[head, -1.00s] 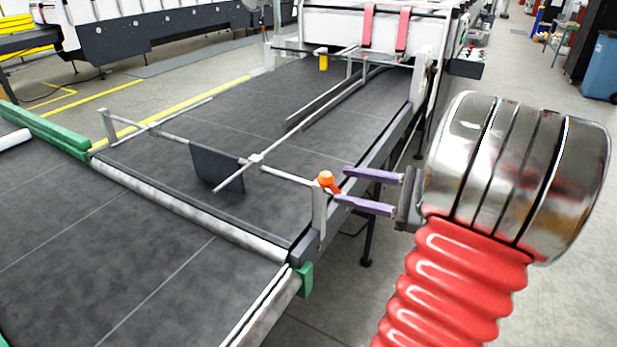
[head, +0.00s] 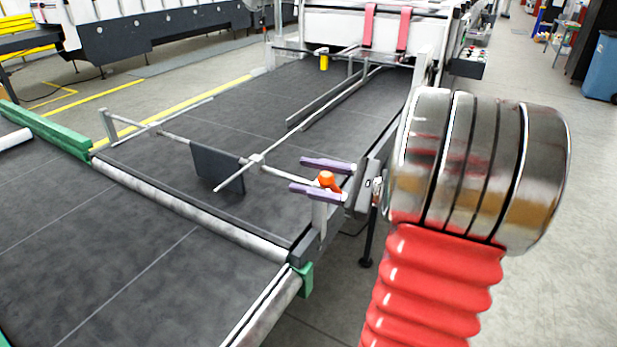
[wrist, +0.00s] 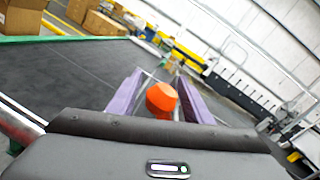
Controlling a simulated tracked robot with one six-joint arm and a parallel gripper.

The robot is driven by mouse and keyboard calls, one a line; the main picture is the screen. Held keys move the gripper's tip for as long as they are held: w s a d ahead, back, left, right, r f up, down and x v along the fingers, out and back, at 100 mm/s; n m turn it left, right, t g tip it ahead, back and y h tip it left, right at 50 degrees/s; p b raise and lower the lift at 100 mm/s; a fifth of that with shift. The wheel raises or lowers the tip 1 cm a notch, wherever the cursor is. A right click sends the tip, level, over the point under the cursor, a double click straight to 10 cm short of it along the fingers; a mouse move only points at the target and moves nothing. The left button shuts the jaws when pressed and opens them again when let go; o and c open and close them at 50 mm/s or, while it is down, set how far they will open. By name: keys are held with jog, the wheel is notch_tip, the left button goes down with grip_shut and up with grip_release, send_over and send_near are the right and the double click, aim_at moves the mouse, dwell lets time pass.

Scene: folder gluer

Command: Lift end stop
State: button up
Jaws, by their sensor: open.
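The end stop is a dark grey plate (head: 218,169) hanging from a thin crossbar (head: 180,139) above the belt in the head view. An orange knob (head: 326,180) sits at the bar's right end, on top of a light upright post (head: 319,214). My gripper (head: 302,175) has purple fingers and is open. In the head view its fingers lie on either side of the knob. The wrist view shows the orange knob (wrist: 161,98) between the two fingers, with a gap visible on the left. I cannot tell whether either finger touches it.
The dark belt (head: 130,240) fills the left and middle. A long thin rod (head: 300,125) crosses above it. Green blocks (head: 48,130) edge the belt at the left. The machine housing (head: 375,30) with red straps stands at the back. Open floor lies right.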

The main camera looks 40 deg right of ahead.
grip_shut()
dwell(0.5)
jog(key=shift+a, duration=0.1)
